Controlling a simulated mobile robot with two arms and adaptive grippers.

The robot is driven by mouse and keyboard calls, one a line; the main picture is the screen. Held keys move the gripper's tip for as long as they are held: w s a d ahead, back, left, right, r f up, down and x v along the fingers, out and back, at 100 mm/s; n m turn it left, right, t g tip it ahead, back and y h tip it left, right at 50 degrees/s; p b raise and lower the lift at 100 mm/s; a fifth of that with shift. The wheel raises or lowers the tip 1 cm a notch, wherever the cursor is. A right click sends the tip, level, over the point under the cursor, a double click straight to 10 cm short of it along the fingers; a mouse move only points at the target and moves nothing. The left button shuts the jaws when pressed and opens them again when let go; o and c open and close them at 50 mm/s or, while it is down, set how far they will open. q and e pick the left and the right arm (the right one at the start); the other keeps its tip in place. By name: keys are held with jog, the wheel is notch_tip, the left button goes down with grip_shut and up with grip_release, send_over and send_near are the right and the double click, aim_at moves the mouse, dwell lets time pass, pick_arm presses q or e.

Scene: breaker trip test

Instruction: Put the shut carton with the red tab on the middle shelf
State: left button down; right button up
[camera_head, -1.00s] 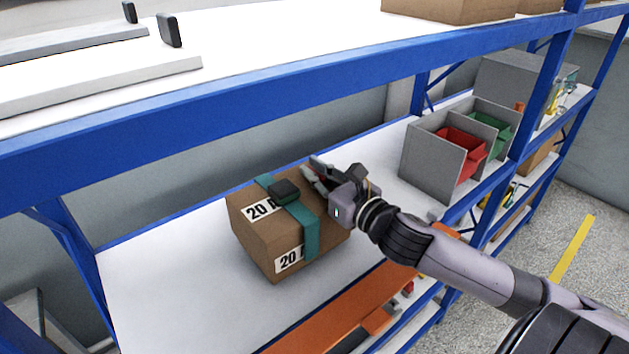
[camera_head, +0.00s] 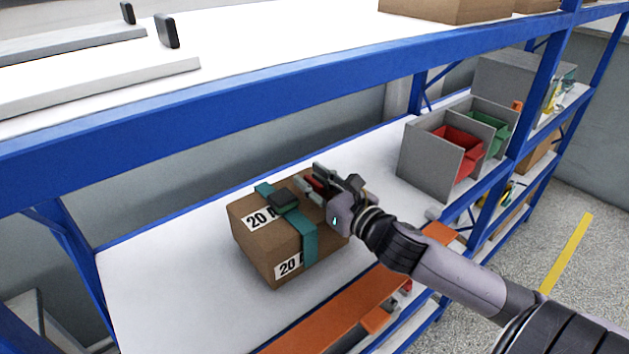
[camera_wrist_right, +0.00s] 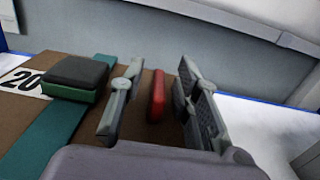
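A brown carton (camera_head: 258,244) with a teal strap, a dark block on the strap and "20" labels sits on the white shelf (camera_head: 165,285) below the top one. Its top looks shut. A red tab (camera_wrist_right: 157,95) stands up at the carton's top and also shows in the wrist view beside the strap (camera_wrist_right: 45,145). My right gripper (camera_head: 309,177) is over the carton's right side. In the right wrist view its fingers (camera_wrist_right: 158,75) are open, one on each side of the red tab, with gaps visible. My left gripper is not in view.
A blue beam (camera_head: 300,75) of the upper shelf runs above the carton. A grey divided box (camera_head: 430,158) with red and green bins stands to the right on the same level. An orange surface (camera_head: 340,312) lies lower in front. The shelf left of the carton is clear.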

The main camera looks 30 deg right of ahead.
jog(key=shift+s, duration=0.1)
jog(key=s, duration=0.2)
jog(key=s+b, duration=0.1)
jog(key=s, duration=0.2)
jog(key=shift+s+d+f+b, duration=0.15)
jog(key=shift+s+d+b, duration=0.15)
jog(key=shift+b, duration=0.1)
jog(key=s+p, duration=0.3)
jog(key=s, duration=0.3)
jog(key=shift+s+d+r, duration=0.15)
jog(key=shift+r, duration=0.05)
